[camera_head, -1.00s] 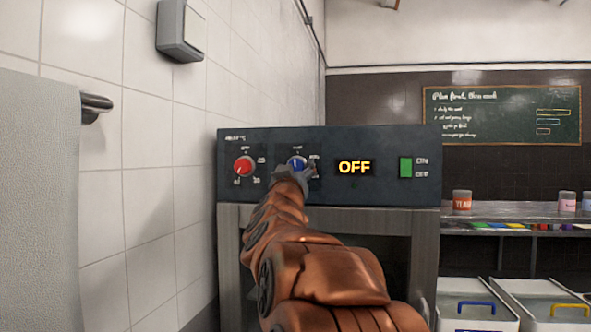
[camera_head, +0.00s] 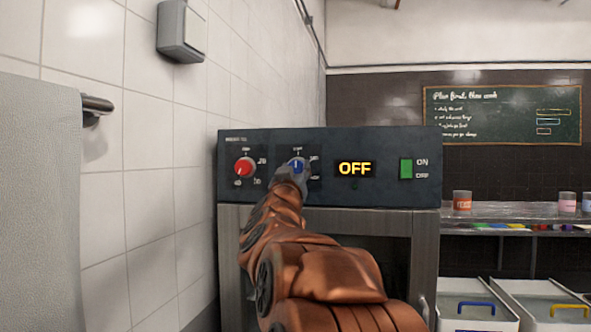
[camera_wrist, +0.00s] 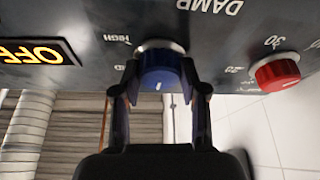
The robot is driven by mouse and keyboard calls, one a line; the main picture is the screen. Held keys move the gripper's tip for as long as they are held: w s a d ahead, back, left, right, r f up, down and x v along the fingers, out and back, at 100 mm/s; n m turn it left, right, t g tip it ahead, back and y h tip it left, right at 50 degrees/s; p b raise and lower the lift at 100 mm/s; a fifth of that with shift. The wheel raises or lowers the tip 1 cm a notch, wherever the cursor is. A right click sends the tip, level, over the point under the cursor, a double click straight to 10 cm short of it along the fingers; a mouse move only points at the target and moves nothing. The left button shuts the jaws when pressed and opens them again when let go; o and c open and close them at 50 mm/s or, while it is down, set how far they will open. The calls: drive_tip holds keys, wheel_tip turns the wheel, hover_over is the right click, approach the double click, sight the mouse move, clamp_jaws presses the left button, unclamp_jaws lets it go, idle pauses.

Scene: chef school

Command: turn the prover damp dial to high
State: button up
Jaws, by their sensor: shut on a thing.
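The prover's dark control panel (camera_head: 228,190) faces me. The blue damp dial (camera_head: 297,166) is left of its middle; in the wrist view the blue dial (camera_wrist: 160,72) sits between my two fingers, under the word DAMP, with HIGH printed to one side. My gripper (camera_wrist: 158,90) is shut on the dial, a finger on each side. In the head view my gripper (camera_head: 291,175) covers the dial's lower part. A white mark shows on the dial's face, but I cannot tell exactly which setting it points to.
A red dial (camera_head: 244,167) is left of the blue one. A display (camera_head: 355,169) reads OFF, with a green switch (camera_head: 406,169) to its right. A tiled wall (camera_head: 150,150) and a hanging towel (camera_head: 38,200) are on the left.

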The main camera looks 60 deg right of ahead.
drive_tip(key=m+g+p, duration=0.1)
drive_tip(key=m, duration=0.1)
drive_tip(key=m+g+h+p, duration=0.1)
drive_tip(key=m, duration=0.1)
drive_tip(key=m+g+p, duration=0.1)
drive_tip(key=m, duration=0.2)
drive_tip(key=shift+w+a+r+g, duration=0.15)
drive_tip(key=shift+w+g, duration=0.1)
drive_tip(key=shift+g, duration=0.15)
drive_tip(key=m+g+y, duration=0.1)
drive_tip(key=m+g, duration=0.1)
drive_tip(key=m, duration=0.3)
drive_tip(key=m+g, duration=0.2)
drive_tip(key=m, duration=0.3)
drive_tip(key=m+g+y+p, duration=0.1)
drive_tip(key=m+g, duration=0.1)
drive_tip(key=m, duration=0.3)
drive_tip(key=shift+w+m+y, duration=0.1)
drive_tip(key=shift+m+y, duration=0.2)
drive_tip(key=shift+m, duration=0.1)
drive_tip(key=m+y, duration=0.2)
drive_tip(key=m, duration=0.3)
drive_tip(key=shift+r, duration=0.15)
drive_tip(key=o, duration=1.1)
drive_tip(key=shift+o, duration=0.2)
